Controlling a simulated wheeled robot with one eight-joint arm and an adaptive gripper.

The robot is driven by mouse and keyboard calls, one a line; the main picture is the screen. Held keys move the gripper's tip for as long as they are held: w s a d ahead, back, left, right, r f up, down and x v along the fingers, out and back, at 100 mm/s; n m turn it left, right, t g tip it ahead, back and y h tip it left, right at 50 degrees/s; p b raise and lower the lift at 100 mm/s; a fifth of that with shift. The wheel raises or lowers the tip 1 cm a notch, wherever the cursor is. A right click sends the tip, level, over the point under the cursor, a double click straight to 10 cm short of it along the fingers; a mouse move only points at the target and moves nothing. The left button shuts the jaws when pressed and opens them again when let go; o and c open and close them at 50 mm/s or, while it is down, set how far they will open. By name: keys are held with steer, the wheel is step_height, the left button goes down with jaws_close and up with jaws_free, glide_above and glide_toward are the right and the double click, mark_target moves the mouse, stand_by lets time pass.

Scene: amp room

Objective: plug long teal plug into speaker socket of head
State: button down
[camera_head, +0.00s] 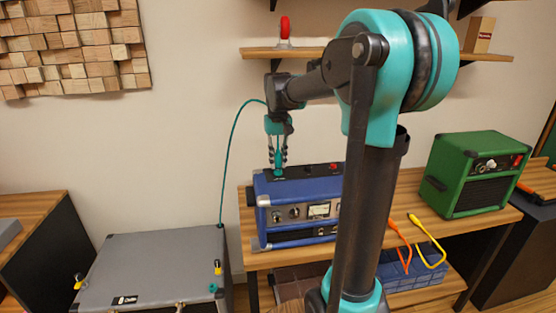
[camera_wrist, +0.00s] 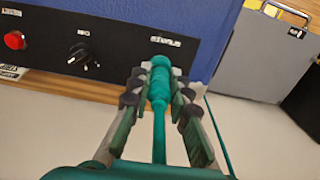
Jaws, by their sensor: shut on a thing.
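My gripper (camera_head: 278,165) points down over the rear top of the blue amp head (camera_head: 290,190) and is shut on the long teal plug. In the wrist view, the teal plug (camera_wrist: 160,85) lies between the fingers of my gripper (camera_wrist: 160,95). Its far end meets or overlaps the black panel (camera_wrist: 105,48) of the blue head, just below a white label. The socket is hidden behind the plug, so I cannot tell how far the plug is in. A teal cable (camera_head: 232,140) arcs from my gripper down to the grey cabinet (camera_head: 160,260).
On the panel are a red button (camera_wrist: 14,40) and a black knob (camera_wrist: 84,58). A green amp (camera_head: 475,172) stands right on the wooden table (camera_head: 405,205). A shelf (camera_head: 265,53) hangs above.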

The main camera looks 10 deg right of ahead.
steer(key=c, duration=1.3)
jaws_free()
steer(key=shift+c, duration=0.2)
